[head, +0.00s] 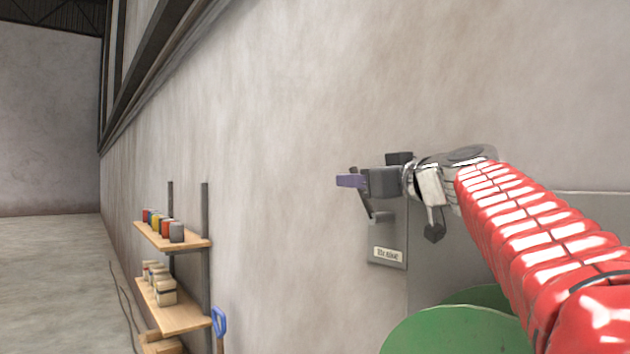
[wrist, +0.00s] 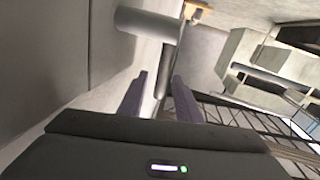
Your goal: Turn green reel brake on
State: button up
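A grey brake panel (head: 388,240) with a small pale label, too small to read surely, is on the wall, above a green reel (head: 455,332). A dark lever (head: 368,202) shows at the panel, just below my gripper (head: 342,181). In the wrist view, my gripper (wrist: 160,76) has its two purple fingers apart. A thin dark bar (wrist: 164,78) shows in line with the gap; I cannot tell whether it lies between the fingers or beyond them. A grey cylinder (wrist: 148,22) is ahead of the fingertips. My wrist and arm hide part of the panel's upper area.
Wooden shelves (head: 178,318) with several cans and tubs stand along the wall at left. A blue-handled tool (head: 219,322) leans beside them. The wall is close behind the panel. The floor (head: 55,270) at far left is clear. Pale boxy structures (wrist: 255,65) show at right in the wrist view.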

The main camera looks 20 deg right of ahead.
jog(key=shift+w, duration=0.1)
grip_shut()
dwell(0.3)
dwell(0.4)
